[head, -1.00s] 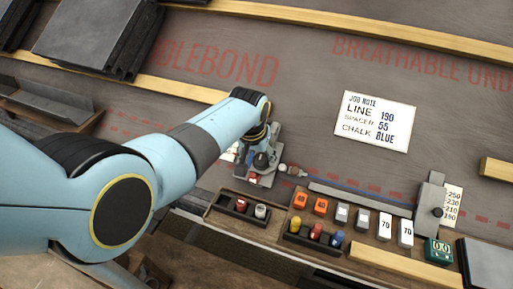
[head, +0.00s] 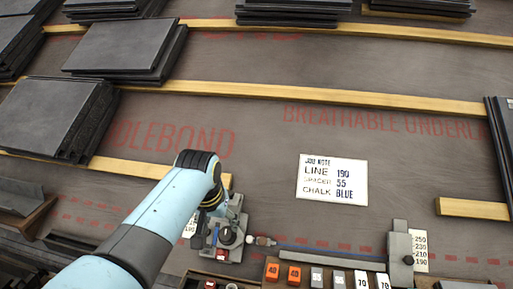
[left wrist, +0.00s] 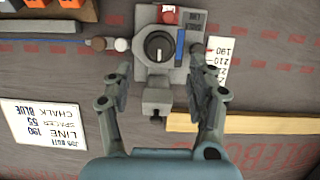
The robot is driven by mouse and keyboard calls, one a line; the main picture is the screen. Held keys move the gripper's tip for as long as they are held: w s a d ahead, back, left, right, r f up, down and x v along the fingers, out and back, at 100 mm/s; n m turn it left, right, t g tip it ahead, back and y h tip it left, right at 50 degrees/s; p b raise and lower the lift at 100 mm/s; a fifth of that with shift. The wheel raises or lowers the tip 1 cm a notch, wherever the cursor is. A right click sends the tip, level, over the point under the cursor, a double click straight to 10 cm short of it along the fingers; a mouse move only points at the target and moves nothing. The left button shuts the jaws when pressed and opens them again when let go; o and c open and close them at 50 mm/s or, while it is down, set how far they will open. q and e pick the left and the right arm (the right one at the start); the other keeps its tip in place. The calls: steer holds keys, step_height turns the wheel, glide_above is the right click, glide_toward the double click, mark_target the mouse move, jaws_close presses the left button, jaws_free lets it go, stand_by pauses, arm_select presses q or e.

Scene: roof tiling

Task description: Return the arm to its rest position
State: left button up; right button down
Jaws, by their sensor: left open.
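My left gripper (left wrist: 160,95) is open in the left wrist view, its fingers apart on either side of a small grey metal block. That block is the near end of a grey device with a black dial (left wrist: 158,46). I cannot tell whether the fingers touch it. In the head view my left arm (head: 165,215) reaches in from the lower left, and its wrist hides most of the gripper above the device (head: 228,238). No object shows held between the fingers. My right gripper is not in view.
A job note (head: 333,180) lies on the grey underlay. Slate stacks (head: 52,120) rest at the upper left along wooden battens (head: 290,92). A blue-lined bar (head: 330,257) runs right from the device to a grey stop (head: 399,250). Orange and white blocks (head: 294,274) sit along the bottom.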

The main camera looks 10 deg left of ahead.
arm_select(q)
steer(key=s+a+r, duration=0.1)
steer(key=s+a, duration=0.4)
steer(key=s, duration=0.3)
steer(key=s+a+r, duration=0.2)
steer(key=s+a, duration=0.2)
steer(key=s, duration=0.4)
steer(key=s+a+r+m+y, duration=0.1)
steer(key=s+r, duration=0.4)
steer(key=s, duration=0.2)
steer(key=s+a+r, duration=0.1)
steer(key=s+r, duration=0.4)
steer(key=s, duration=0.3)
step_height(320, 180, down, 24)
steer(key=s+a+g, duration=0.1)
steer(key=s+a, duration=0.1)
steer(key=s+a+f+g, duration=0.1)
steer(key=s+f, duration=1.6)
steer(key=s, duration=0.1)
steer(key=shift+s+a+f+n, duration=0.2)
steer(key=shift+s+f+n, duration=0.1)
